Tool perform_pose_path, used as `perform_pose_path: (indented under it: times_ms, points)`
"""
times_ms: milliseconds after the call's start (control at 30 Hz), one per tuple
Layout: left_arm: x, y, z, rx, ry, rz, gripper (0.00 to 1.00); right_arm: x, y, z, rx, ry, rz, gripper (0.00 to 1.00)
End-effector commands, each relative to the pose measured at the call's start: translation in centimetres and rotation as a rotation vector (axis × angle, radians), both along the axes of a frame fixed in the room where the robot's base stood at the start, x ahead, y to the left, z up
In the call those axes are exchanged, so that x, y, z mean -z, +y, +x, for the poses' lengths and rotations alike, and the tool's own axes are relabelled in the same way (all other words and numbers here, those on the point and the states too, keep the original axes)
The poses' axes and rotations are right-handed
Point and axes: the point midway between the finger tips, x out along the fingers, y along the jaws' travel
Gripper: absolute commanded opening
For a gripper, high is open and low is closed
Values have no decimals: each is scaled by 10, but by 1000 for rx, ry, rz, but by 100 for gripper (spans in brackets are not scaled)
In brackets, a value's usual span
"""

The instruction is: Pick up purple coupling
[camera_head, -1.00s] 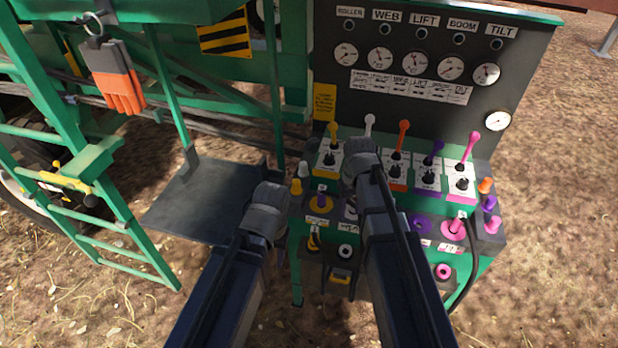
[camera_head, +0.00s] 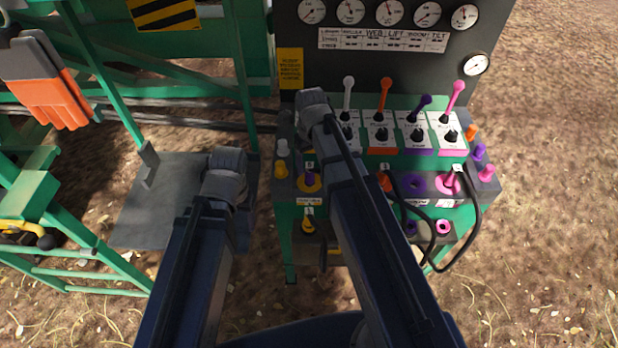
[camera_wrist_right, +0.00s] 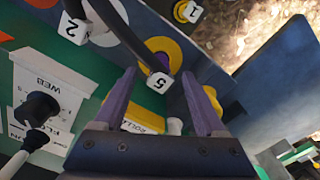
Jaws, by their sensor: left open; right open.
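A purple coupling (camera_head: 309,178) sits in a yellow ring (camera_head: 310,188) at the left of the green panel's upper socket row. My right gripper (camera_head: 312,98) is above and beyond this coupling in the head view. In its wrist view the right gripper (camera_wrist_right: 159,74) is open, its fingers either side of the tagged hose, with no grip visible. My left gripper (camera_head: 227,160) is open and empty over the grey platform.
Several levers, such as the white lever (camera_head: 348,95) and purple lever (camera_head: 422,104), stand behind the sockets. A black hose (camera_head: 478,205) loops at the right. A purple socket ring (camera_head: 413,184) and purple cap (camera_head: 479,152) are nearby. The grey platform (camera_head: 150,215) lies left.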

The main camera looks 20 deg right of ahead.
Motion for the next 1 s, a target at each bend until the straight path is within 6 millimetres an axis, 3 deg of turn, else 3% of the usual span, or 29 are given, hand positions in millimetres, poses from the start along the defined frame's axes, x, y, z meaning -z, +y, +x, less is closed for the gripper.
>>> perform_pose_path:
  times_ms: [267, 633, 933, 1000]
  points:
    - [10, 0, 0, 0, 0, 0, 71, 10, 1, 1, 0, 0, 0, 73]
    - [52, 0, 0, 0, 0, 0, 71, 52, 2, 5, 0, 0, 0, 73]
    - [52, 0, 0, 0, 0, 0, 71, 51, 2, 5, 0, 0, 0, 73]
    - [52, 0, 0, 0, 0, 0, 71, 51, 2, 5, 0, 0, 0, 65]
